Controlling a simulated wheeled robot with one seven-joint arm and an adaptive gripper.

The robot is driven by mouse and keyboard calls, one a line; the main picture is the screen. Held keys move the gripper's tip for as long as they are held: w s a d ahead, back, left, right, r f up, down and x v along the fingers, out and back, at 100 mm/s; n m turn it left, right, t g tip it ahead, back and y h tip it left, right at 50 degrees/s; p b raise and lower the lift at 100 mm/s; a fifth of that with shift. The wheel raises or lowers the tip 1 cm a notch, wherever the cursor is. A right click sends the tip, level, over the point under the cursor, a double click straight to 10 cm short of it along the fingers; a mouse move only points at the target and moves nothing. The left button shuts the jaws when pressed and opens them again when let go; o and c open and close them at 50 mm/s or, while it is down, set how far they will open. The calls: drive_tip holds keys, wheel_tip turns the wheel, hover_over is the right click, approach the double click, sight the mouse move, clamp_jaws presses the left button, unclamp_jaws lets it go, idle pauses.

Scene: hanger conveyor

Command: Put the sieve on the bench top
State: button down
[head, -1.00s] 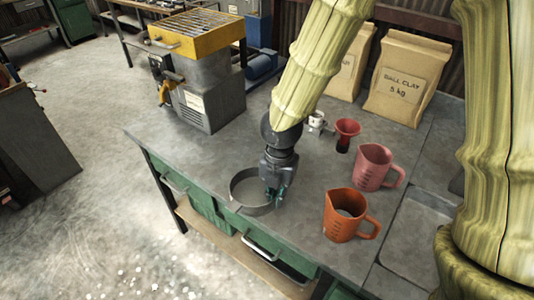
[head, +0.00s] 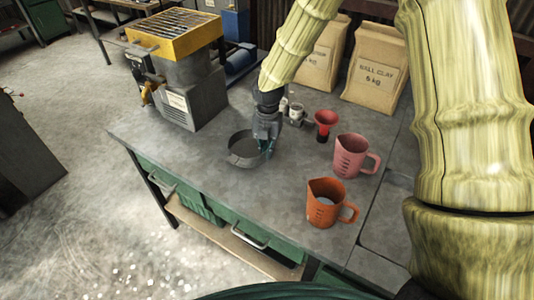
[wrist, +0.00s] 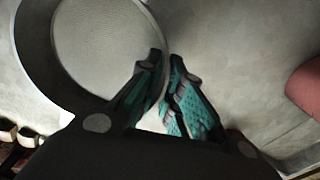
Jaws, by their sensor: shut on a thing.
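The sieve (head: 245,161) is a round, shallow grey ring with a mesh floor. In the head view it is over the middle of the grey bench top (head: 210,175), back from the front edge. I cannot tell whether it touches the surface or hangs just above. My gripper (head: 266,148) is shut on the right side of its rim. In the wrist view the sieve (wrist: 105,45) fills the upper left, roughly level, and my teal-padded fingers (wrist: 165,60) pinch its wall. The finger pads hide part of the rim.
An orange jug (head: 322,206) and a pink jug (head: 350,158) stand to the right. A red funnel-topped item (head: 325,122) and small cups (head: 296,110) stand behind. A yellow-topped machine (head: 180,75) is back left, clay bags (head: 375,75) back right.

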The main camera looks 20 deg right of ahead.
drive_tip(key=shift+s+f+p, duration=0.2)
drive_tip(key=shift+f+p, duration=0.1)
drive_tip(key=shift+f, duration=0.25)
drive_tip(key=shift+w+f+p, duration=0.1)
drive_tip(key=shift+f+p, duration=0.2)
drive_tip(key=shift+f, duration=0.8)
drive_tip(key=shift+f, duration=0.1)
drive_tip(key=c, duration=1.6)
unclamp_jaws()
wheel_tip(320, 180, up, 12)
drive_tip(key=b, duration=0.2)
drive_tip(key=shift+b, duration=0.35)
